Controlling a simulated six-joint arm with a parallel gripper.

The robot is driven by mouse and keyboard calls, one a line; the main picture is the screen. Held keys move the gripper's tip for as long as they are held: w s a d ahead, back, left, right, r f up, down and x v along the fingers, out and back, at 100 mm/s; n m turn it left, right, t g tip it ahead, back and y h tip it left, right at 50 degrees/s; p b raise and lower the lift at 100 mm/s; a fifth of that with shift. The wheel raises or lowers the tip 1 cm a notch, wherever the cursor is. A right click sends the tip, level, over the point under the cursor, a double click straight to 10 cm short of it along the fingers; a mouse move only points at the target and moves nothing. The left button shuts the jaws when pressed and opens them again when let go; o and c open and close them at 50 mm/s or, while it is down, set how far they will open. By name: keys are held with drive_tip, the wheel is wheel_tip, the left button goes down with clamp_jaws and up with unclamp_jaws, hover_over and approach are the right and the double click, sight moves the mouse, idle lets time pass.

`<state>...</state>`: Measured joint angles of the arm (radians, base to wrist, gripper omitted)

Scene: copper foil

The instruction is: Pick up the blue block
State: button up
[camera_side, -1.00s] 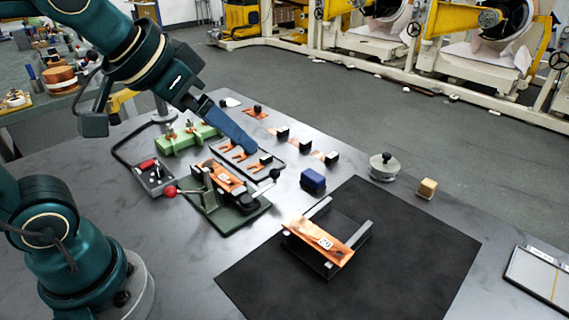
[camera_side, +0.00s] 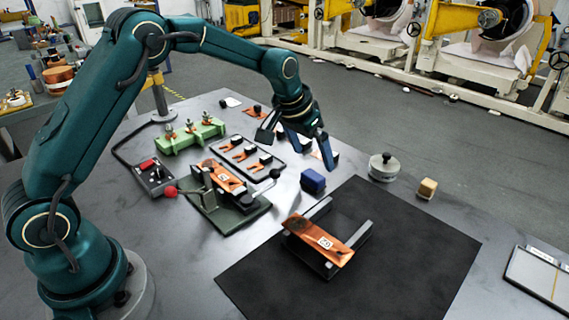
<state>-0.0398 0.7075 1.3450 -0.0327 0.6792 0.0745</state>
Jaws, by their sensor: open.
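The blue block (camera_side: 313,181) sits on the grey table, just beyond the far left edge of the black mat. My gripper (camera_side: 314,164) points down above and just behind the block in the picture. Its blue fingers are apart and hold nothing. One fingertip shows near the block's upper left and the other to its upper right. Whether a finger touches the block cannot be told from this side.
A clamp fixture with a red-knobbed lever (camera_side: 170,191) stands left of the block. A copper strip on a dark stand (camera_side: 325,242) lies on the black mat (camera_side: 410,270). A round metal weight (camera_side: 384,167) and a tan block (camera_side: 427,188) stand to the right.

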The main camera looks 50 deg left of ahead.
sight(316, 172)
drive_tip(key=shift+f, duration=0.9)
drive_tip(key=shift+x, duration=2)
drive_tip(key=c, duration=1.4)
drive_tip(key=shift+r, duration=0.2)
drive_tip(key=shift+r, duration=0.65)
wheel_tip(316, 172, up, 2)
drive_tip(key=shift+w+r, duration=0.1)
drive_tip(key=shift+r, duration=0.15)
drive_tip(key=s+a+r, duration=0.1)
drive_tip(key=a+r, duration=0.1)
drive_tip(key=a, duration=0.1)
drive_tip(key=s+a+r, duration=0.2)
drive_tip(key=a, duration=0.2)
drive_tip(key=s+a+r, duration=0.2)
drive_tip(key=a+r, duration=0.1)
drive_tip(key=shift+s+a, duration=0.2)
drive_tip(key=shift+s, duration=0.05)
